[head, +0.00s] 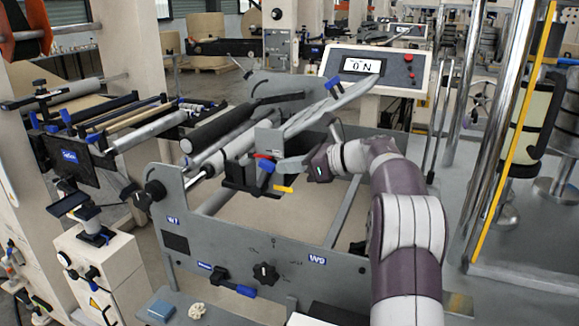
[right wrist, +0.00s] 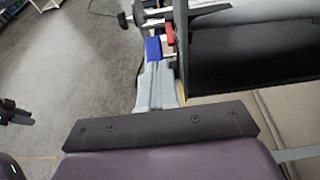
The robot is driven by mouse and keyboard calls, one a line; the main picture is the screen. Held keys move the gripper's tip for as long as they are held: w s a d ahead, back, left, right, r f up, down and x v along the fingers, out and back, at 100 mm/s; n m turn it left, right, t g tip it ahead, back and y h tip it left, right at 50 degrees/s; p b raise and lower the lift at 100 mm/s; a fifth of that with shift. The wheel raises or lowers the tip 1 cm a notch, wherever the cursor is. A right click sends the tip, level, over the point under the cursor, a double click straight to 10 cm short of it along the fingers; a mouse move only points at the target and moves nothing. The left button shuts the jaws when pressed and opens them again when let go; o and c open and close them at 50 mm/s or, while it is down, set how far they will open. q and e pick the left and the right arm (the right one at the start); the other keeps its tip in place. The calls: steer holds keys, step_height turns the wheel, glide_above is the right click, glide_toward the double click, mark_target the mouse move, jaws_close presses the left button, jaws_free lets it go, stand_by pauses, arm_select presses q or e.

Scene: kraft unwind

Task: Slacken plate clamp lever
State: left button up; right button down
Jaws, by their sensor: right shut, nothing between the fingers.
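My right gripper (head: 284,167) reaches in from the right over the frame of the unwind machine. It is shut and empty, with its grey fingers pointing left. A blue lever end (head: 267,165) lies just beyond the fingertips, beside a red piece (head: 263,156) on a grey and black block (head: 268,138). In the right wrist view the blue end (right wrist: 154,50) is right at the tips of the closed fingers (right wrist: 155,75); I cannot tell whether they touch. The red piece (right wrist: 170,33) is just past it.
A grey curved plate (head: 335,104) with a blue-tipped part (head: 332,83) rises above the block. Dark rollers (head: 220,127) run to the left. The front side plate (head: 215,245) carries a knob (head: 264,271) and a blue handle (head: 234,281). A display console (head: 375,68) stands behind.

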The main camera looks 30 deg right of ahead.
steer(key=shift+s, duration=0.1)
steer(key=v, duration=1.2)
steer(key=shift+s+d+r+b, duration=0.15)
steer(key=shift+s+b, duration=0.05)
steer(key=shift+b, duration=0.25)
